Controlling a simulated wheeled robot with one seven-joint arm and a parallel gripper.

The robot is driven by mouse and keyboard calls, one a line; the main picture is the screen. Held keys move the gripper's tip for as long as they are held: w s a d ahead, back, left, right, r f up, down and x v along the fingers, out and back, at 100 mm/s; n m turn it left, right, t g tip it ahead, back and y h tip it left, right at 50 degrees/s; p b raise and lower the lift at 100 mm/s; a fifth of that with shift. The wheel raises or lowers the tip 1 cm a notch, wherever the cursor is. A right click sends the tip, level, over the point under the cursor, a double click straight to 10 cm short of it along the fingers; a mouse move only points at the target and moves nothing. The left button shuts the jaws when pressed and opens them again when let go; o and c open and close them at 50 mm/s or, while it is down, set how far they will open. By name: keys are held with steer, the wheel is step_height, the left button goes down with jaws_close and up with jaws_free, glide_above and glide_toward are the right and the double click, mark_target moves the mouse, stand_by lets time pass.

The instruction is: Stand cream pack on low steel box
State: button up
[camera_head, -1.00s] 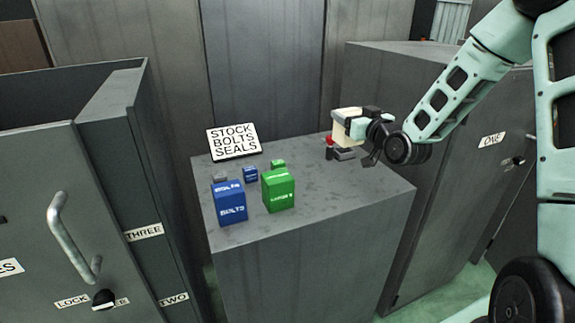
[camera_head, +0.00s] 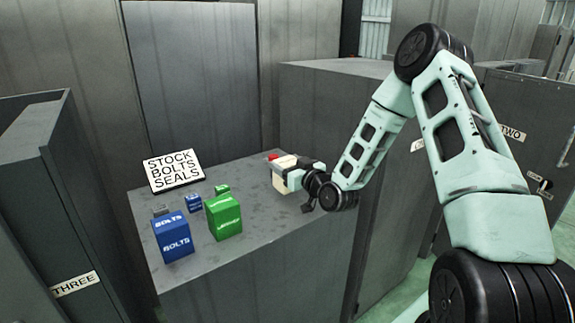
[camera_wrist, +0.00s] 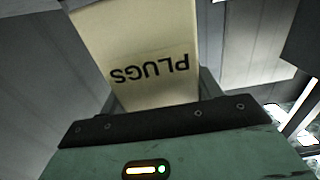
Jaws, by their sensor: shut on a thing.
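The cream pack (camera_head: 281,183) is held in my gripper (camera_head: 292,174) above the far right part of a grey steel box's top. In the wrist view the cream pack (camera_wrist: 150,60) fills the space beyond the gripper (camera_wrist: 158,100), with the word PLUGS upside down in the picture. My gripper is shut on it. The grey steel box (camera_head: 255,222) is lower than the cabinets around it and has a flat, scuffed top. I cannot tell whether the pack's lower end touches the top.
A blue BOLTS box (camera_head: 171,237) and a green box (camera_head: 223,216) stand on the top's left half, with small blocks behind them. A STOCK BOLTS SEALS sign (camera_head: 173,170) stands at the back. A small red thing (camera_head: 273,156) shows beside my gripper. The middle is clear.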

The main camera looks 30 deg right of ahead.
steer(key=shift+f+b, duration=0.45)
steer(key=shift+b, duration=0.1)
steer(key=shift+f, duration=0.1)
steer(key=o, duration=1.2)
steer(key=shift+s+f, duration=0.1)
steer(key=shift+o, duration=0.2)
steer(key=shift+f, duration=0.1)
